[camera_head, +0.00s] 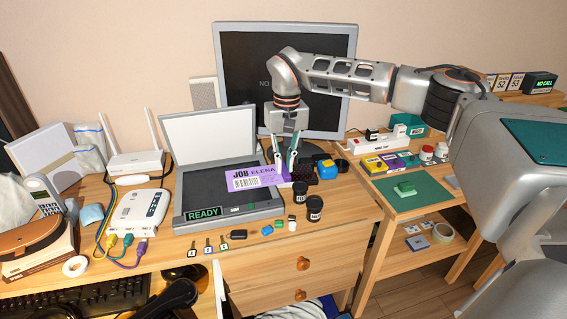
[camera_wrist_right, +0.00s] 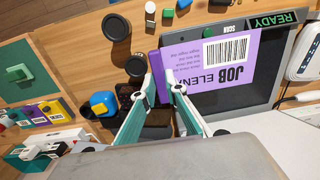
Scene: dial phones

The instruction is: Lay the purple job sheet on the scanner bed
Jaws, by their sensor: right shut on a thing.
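The purple job sheet (camera_head: 256,177), with a white barcode label and "JOB ELENA" printed on it, is over the scanner's dark bed (camera_head: 207,193). My right gripper (camera_head: 285,170) points down and is shut on the sheet's right edge. In the right wrist view the fingers (camera_wrist_right: 162,84) pinch the edge of the sheet (camera_wrist_right: 208,62), which reaches across the bed (camera_wrist_right: 262,75). The sheet's held end sticks out past the bed's right side. I cannot tell whether its far end touches the glass. The scanner lid (camera_head: 208,137) stands open, and its display (camera_head: 203,213) reads READY. My left gripper is out of view.
A monitor (camera_head: 240,70) stands behind the gripper. Black lidded jars (camera_head: 314,208), a blue-and-yellow item (camera_head: 327,169) and small keys lie right of and before the scanner. A white router (camera_head: 138,211) with cables is at its left. A side table holds a green mat (camera_head: 415,200).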

